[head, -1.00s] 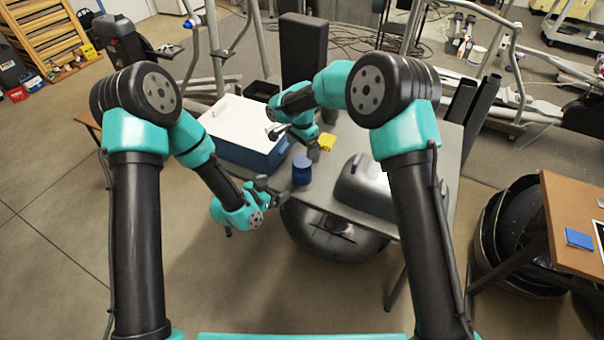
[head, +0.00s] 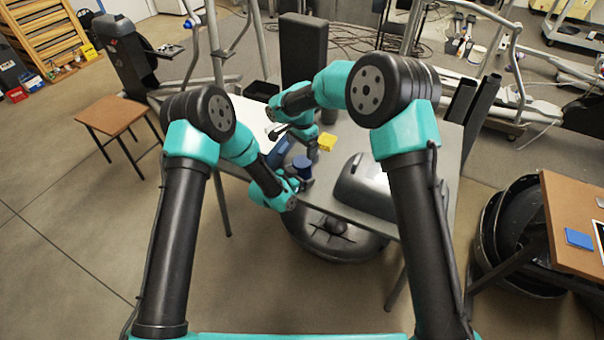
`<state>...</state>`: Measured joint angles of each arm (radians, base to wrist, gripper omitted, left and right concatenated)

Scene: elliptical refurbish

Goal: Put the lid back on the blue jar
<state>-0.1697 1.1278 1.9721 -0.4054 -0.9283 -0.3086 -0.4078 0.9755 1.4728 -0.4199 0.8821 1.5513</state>
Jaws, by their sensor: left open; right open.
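The blue jar (head: 302,166) stands upright on the grey table, near its front edge. A separate lid cannot be made out at this size. My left gripper (head: 301,183) is open, low at the front side of the jar; whether its fingers touch the jar cannot be told.
The blue box with a white top (head: 252,113) is partly hidden behind my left arm. A grey domed object (head: 366,187) takes up the table's right front. A dark upright block (head: 303,48) stands at the back.

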